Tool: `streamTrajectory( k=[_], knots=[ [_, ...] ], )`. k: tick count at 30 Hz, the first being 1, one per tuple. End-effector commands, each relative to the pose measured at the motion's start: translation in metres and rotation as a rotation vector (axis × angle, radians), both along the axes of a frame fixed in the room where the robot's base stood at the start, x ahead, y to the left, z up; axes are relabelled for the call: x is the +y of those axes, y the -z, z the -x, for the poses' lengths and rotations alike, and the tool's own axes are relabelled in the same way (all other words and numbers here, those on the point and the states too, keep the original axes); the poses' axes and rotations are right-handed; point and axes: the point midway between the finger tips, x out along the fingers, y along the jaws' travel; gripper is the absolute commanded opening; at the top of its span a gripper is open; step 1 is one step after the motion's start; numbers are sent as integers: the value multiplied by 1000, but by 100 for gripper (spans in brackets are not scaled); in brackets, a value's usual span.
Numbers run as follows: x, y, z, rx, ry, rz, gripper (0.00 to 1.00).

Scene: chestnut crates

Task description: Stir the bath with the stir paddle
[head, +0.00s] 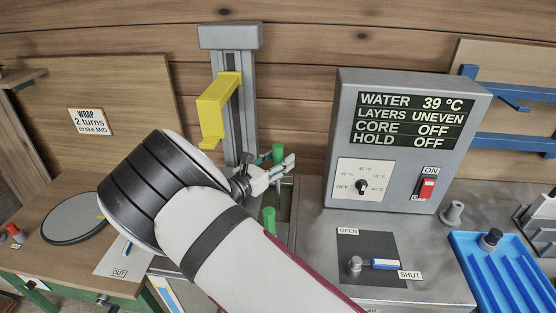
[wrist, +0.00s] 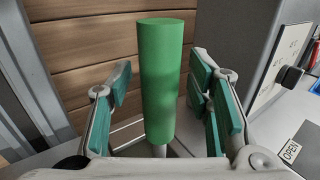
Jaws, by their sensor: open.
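The stir paddle's green handle (wrist: 160,80) stands upright between my gripper's fingers in the wrist view, with a thin grey shaft below it. My gripper (head: 279,172) is open, its fingers on either side of the handle with a gap to each. In the head view a green piece (head: 278,152) shows behind my gripper and another green piece (head: 268,218) shows below it; I cannot tell whether they are one thing. The bath (head: 294,212) is a grey-rimmed tank beside the control box, mostly hidden by my arm. The paddle's lower end is hidden.
A grey control box (head: 405,140) reads water 39 °C, layers uneven, core off, hold off. A yellow bracket (head: 212,110) hangs on a grey column behind my gripper. An open/shut lever (head: 385,264) and a blue tray (head: 500,280) lie to the right.

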Motion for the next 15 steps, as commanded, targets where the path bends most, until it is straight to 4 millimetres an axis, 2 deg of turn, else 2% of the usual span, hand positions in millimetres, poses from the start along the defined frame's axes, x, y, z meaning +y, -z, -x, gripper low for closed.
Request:
streamTrajectory(
  k=[1, 6, 11, 15],
  knots=[
    [0, 0, 0, 0, 0, 0, 39],
    [0, 0, 0, 0, 0, 0, 1],
    [0, 0, 0, -1, 0, 0, 0],
    [1, 1, 9, -46, 0, 5, 0]
  ],
)
